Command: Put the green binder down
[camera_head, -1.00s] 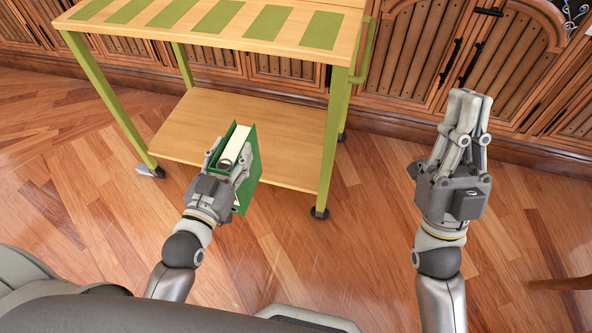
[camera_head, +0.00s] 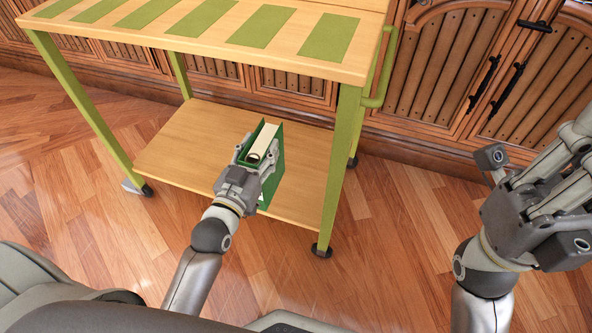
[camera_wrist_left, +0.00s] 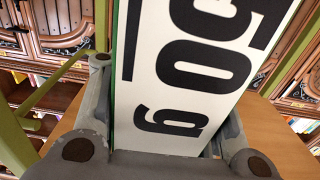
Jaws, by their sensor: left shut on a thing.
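The green binder (camera_head: 272,181) is upright in my left gripper (camera_head: 257,156), which is shut on it. In the left wrist view the binder's white label (camera_wrist_left: 190,70) with large black "50 g" lettering fills the middle between the fingers. In the head view the binder overlaps the lower wooden shelf (camera_head: 185,150) of the cart, near its front edge. I cannot tell whether it touches the shelf. My right gripper (camera_head: 570,165) is at the right edge of the head view, away from the binder, with its fingertips partly cut off.
The cart's top (camera_head: 200,40) carries several green strips and is otherwise bare. Green legs (camera_head: 341,170) stand at the corners, with a side handle (camera_head: 384,70) at right. The lower shelf left of the binder is clear. Wooden cabinets (camera_head: 450,70) stand behind.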

